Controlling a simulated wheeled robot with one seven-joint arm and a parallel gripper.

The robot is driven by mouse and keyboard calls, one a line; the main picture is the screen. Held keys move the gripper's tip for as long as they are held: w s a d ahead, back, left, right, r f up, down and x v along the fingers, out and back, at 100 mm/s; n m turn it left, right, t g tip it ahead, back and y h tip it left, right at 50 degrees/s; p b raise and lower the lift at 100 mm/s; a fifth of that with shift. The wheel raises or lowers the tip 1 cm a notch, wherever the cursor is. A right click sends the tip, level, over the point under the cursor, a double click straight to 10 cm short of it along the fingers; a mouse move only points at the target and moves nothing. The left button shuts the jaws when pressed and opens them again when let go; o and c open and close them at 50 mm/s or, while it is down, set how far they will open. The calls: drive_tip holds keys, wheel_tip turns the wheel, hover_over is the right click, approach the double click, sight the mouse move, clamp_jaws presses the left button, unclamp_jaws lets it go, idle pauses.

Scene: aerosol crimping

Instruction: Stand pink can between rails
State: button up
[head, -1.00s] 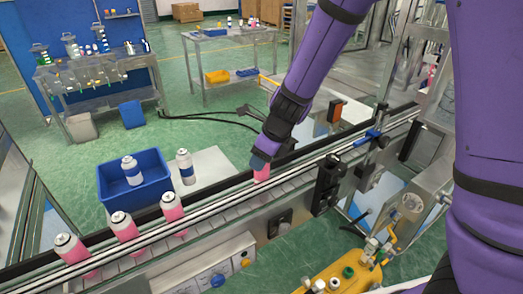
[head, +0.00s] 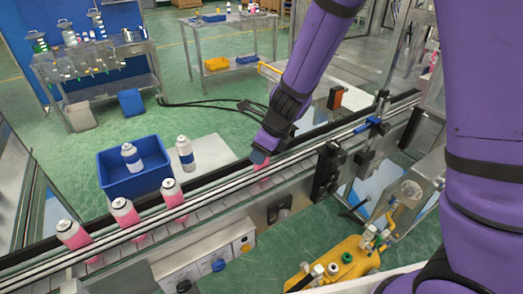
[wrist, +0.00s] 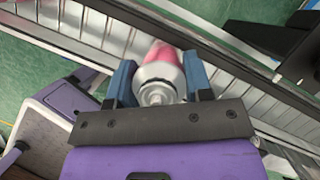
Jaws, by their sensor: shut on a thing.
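My gripper (head: 261,157) points down over the conveyor rails (head: 222,181), past the right end of a row of cans. It is shut on a pink can (wrist: 163,60), whose white shoulder and metal top sit between the blue fingers in the wrist view. In the head view only a small pink patch of this can (head: 263,166) shows under the fingers; the rest is hidden by the gripper and near rail. The can looks upright between the rails; I cannot tell whether its base touches the belt.
Three pink cans with white tops (head: 173,192) stand between the rails to the left. A blue bin (head: 115,183) holding a white-and-blue can and another such can (head: 185,153) are behind the conveyor. A black bracket (head: 327,170) stands on the near side, right of my gripper.

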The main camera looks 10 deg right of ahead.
drive_tip(key=shift+f, duration=0.5)
idle(0.8)
drive_tip(key=o, duration=1.2)
drive_tip(key=shift+s+f, duration=0.1)
drive_tip(key=shift+s, duration=0.05)
drive_tip(key=v, duration=1.1)
drive_tip(key=shift+w, duration=0.25)
drive_tip(key=shift+d, duration=0.1)
